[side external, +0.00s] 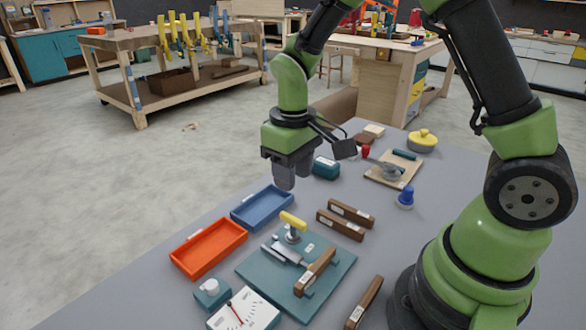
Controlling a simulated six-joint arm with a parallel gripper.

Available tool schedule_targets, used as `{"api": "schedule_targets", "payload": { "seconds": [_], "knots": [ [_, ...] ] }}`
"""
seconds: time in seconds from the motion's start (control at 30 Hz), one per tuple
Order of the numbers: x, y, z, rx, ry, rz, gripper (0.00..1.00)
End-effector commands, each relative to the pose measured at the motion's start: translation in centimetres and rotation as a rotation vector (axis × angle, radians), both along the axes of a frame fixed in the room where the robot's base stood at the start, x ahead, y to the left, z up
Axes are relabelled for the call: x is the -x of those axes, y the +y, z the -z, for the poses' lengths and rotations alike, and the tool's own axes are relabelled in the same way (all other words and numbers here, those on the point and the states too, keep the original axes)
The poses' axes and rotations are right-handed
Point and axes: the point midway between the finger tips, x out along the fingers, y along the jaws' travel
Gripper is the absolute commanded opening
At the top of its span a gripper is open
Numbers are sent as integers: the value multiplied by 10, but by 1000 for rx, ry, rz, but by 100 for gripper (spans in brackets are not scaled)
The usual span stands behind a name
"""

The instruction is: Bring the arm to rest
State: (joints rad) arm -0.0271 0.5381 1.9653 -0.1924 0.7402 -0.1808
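My arm is green and black and stands at the right of the grey table (130,300). My gripper (285,184) points down above the table, above and behind the blue tray. Its dark fingers look close together, but I cannot tell whether they are open or shut. No held object shows at the fingertips.
Below lie a blue tray (262,207), an orange tray (208,247), a teal plate with a yellow-handled clamp (293,220), brown wooden bars (345,219) and a dial gauge (243,312). A teal block (326,167), blue knob (405,198) and yellow-lidded pot (422,140) stand farther back.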

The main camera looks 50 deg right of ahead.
Motion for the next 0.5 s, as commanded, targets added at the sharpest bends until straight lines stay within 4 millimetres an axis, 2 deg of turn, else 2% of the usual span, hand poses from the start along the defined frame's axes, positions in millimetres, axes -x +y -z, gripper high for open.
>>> {"api": "schedule_targets", "payload": {
  "seconds": [0.37, 0.5],
  "knots": [
    [0, 0, -5, -1, -2, 1, 38],
    [4, 1, -24, -11, -45, 27, 38]
  ]
}}
